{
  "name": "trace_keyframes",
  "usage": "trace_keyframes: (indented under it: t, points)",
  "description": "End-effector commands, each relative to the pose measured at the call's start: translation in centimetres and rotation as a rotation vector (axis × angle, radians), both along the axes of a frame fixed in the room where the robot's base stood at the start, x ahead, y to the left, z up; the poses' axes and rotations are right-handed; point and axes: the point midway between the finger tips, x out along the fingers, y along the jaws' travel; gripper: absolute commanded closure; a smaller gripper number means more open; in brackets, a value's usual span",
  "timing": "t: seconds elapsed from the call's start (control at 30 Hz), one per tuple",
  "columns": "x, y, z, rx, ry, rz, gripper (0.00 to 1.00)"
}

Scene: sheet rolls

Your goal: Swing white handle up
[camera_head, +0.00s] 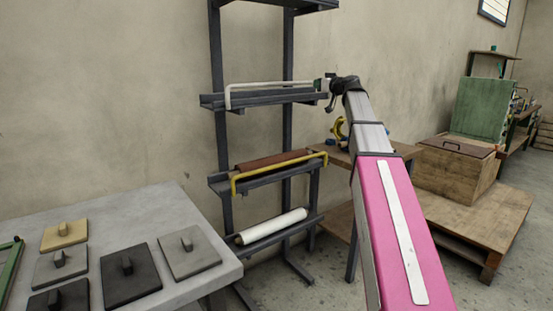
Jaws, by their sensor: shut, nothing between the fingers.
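The white handle (270,84) is a long thin bar with a bent left end, on the upper tray (265,98) of a dark rack. Its bar shows above the tray's front edge, and its left end bends down to the tray. My gripper (329,101) is at the right end of this tray, close to the handle's right end. It is small and dark here, and looks shut and empty. I cannot tell whether it touches the handle. The handle's right end is partly hidden by my gripper and wrist.
The middle tray holds a brown roll (273,160) with a yellow handle (280,172) along its front. A white roll (272,226) lies on the lowest tray. A grey table (150,215) with several plates stands left; a wooden table (385,150) stands right.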

Motion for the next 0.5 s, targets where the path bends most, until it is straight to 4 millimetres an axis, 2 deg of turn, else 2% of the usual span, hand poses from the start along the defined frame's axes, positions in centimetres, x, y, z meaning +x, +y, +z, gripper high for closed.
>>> trace_keyframes:
  t: [0.5]
  points:
    - [-3.8, -2.6, 0.0, -0.001, -0.001, -0.001, 1.00]
